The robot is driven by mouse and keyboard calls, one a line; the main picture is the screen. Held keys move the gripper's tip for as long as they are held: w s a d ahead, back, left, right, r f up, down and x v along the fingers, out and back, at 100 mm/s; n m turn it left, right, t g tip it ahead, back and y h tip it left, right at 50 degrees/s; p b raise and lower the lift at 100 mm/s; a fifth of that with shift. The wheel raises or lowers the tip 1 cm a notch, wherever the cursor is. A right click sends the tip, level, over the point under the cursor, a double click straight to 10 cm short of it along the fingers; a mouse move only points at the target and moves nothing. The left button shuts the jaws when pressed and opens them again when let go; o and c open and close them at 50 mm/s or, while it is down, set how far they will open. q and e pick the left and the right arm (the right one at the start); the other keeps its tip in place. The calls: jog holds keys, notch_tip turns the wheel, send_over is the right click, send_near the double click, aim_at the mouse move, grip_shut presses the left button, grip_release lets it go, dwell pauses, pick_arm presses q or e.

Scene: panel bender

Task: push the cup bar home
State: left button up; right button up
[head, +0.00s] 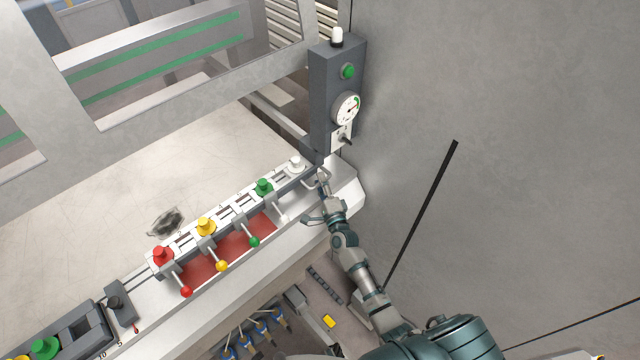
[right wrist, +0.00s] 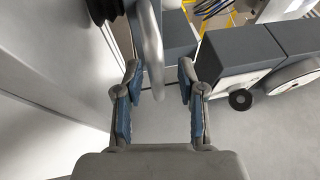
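The bar with red, yellow, green and white cups (head: 233,207) lies along the front edge of the pale machine table. Levers with ball knobs in the same colours stick out towards me over a red recess. My right gripper (head: 319,184) is at the bar's right end, below the grey control post. In the right wrist view, the right gripper (right wrist: 160,95) is open. A curved grey metal handle (right wrist: 151,50) reaches down between its fingers, nearer the left finger. I cannot tell whether they touch. My left gripper is not in view.
The grey post (head: 323,95) with a green button, a dial (head: 347,108) and a small switch (head: 345,140) stands just beyond my right gripper. A crumpled clear piece (head: 165,222) lies on the table behind the bar.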

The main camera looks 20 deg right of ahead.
jog(key=shift+f, duration=0.1)
jog(key=shift+s+a+f, duration=0.1)
jog(key=shift+s, duration=0.25)
jog(key=s+f, duration=0.1)
jog(key=s, duration=1)
jog(key=shift+a+f, duration=0.25)
jog(key=shift+f, duration=0.05)
jog(key=shift+s, duration=0.15)
